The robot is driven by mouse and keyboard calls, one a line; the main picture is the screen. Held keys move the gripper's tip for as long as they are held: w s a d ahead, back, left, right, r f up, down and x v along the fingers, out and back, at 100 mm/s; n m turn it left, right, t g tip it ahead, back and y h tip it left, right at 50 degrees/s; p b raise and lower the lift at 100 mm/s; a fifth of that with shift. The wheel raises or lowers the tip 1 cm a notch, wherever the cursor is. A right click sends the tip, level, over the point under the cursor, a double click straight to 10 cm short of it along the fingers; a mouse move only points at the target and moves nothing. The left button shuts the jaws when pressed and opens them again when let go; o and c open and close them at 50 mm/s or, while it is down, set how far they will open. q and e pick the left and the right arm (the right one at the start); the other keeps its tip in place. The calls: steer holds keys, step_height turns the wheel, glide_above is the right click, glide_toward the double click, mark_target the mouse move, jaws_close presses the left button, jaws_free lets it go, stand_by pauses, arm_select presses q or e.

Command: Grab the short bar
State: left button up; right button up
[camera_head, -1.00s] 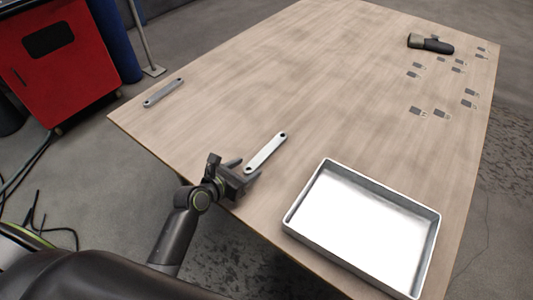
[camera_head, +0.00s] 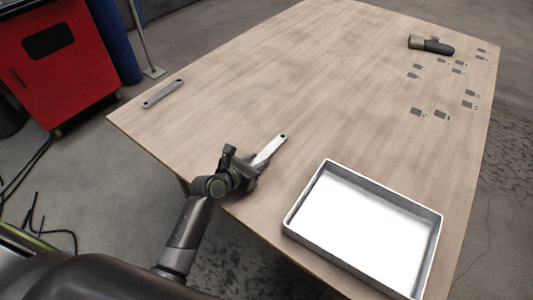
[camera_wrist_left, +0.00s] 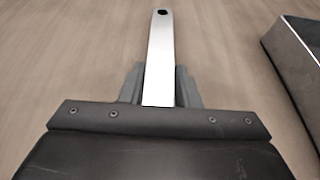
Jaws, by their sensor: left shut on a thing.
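A flat, pale metal bar (camera_head: 270,150) with a hole at its far end lies near the front edge of the table. My left gripper (camera_head: 256,165) is shut on the near end of this bar, which it hides. In the left wrist view the bar (camera_wrist_left: 160,50) runs straight out between the two fingers. It seems to be at table level. A second, greyer metal bar (camera_head: 163,94) with rounded ends lies at the table's left corner, apart from the gripper. I cannot tell for sure which bar is shorter. My right gripper is not in view.
A shallow metal tray (camera_head: 292,224) stands right of my left gripper; its side also shows in the wrist view (camera_wrist_left: 293,52). A dark tool (camera_head: 432,45) and several small grey squares (camera_head: 416,112) lie at the far right. The table's middle is clear.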

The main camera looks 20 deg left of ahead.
arm_select(q)
jaws_close()
steer(key=shift+r, duration=0.15)
